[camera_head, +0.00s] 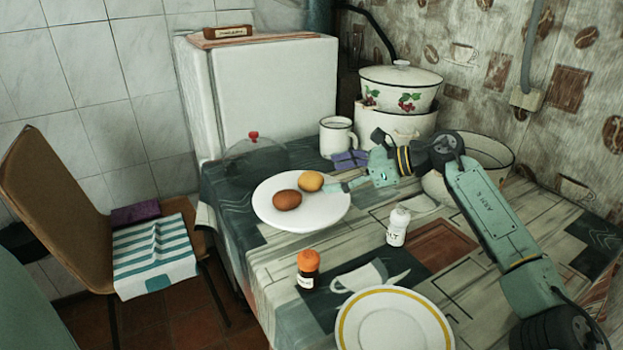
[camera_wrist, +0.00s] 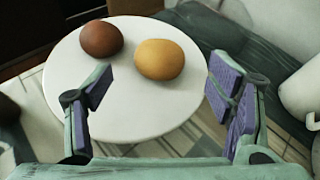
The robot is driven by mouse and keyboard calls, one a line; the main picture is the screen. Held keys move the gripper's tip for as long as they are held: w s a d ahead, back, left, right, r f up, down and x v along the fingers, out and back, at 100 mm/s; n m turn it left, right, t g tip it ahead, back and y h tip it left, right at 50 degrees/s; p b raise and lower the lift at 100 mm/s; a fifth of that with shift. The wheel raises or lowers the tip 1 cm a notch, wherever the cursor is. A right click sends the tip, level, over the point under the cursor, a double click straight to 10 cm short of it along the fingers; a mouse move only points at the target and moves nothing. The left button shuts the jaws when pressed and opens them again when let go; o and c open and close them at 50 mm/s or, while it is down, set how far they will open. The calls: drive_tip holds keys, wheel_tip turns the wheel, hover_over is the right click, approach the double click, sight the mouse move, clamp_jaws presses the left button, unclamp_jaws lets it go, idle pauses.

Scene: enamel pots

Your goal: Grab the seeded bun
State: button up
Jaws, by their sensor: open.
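A golden-tan bun (camera_head: 311,181) and a darker brown bun (camera_head: 287,200) sit side by side on a round white plate (camera_head: 310,216). Seeds cannot be made out on either. In the wrist view the golden bun (camera_wrist: 159,59) lies ahead, roughly between the fingertips, and the brown bun (camera_wrist: 101,39) lies to its left, beyond the left finger. My gripper (camera_head: 338,187) is open and empty, with its tips over the plate's right edge, beside the golden bun. In the wrist view both purple-padded fingers of my gripper (camera_wrist: 160,72) are spread apart.
A clear dome with a red knob (camera_head: 253,137) is behind the plate. A white shaker (camera_head: 398,226), an orange-capped jar (camera_head: 308,270) and a yellow-rimmed plate (camera_head: 395,325) are nearer.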

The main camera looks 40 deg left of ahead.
sight(320, 180)
drive_tip(key=x, duration=0.1)
drive_tip(key=p+x, duration=0.1)
drive_tip(key=x, duration=0.1)
drive_tip(key=p+x, duration=0.1)
drive_tip(key=x, duration=0.1)
drive_tip(key=shift+f, duration=0.3)
drive_tip(key=c, duration=1)
